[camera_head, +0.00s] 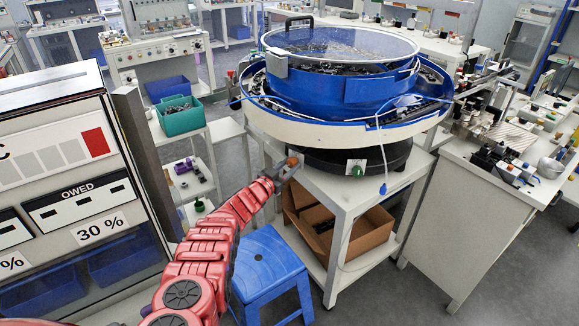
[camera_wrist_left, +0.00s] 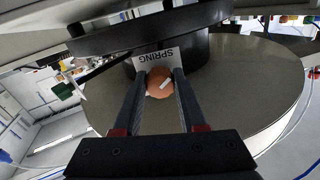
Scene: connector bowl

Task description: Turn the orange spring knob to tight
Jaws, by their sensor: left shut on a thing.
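The orange spring knob (camera_wrist_left: 160,83) shows in the left wrist view below a white plate marked SPRING (camera_wrist_left: 157,58), on the black base under the bowl. A pale mark runs slantwise across the knob's face. My left gripper (camera_wrist_left: 160,90) is shut on the knob, one finger on each side. In the head view the knob (camera_head: 293,161) is a small orange spot at the tip of my red left arm, and my left gripper (camera_head: 284,170) partly hides it. My right gripper is in neither view.
The blue bowl feeder (camera_head: 350,90) with a clear lid stands on a white table (camera_head: 345,192). A green knob (camera_head: 357,170) sits on its black base. A blue stool (camera_head: 268,262) and a cardboard box (camera_head: 352,238) are below. A cabinet (camera_head: 70,185) stands at left.

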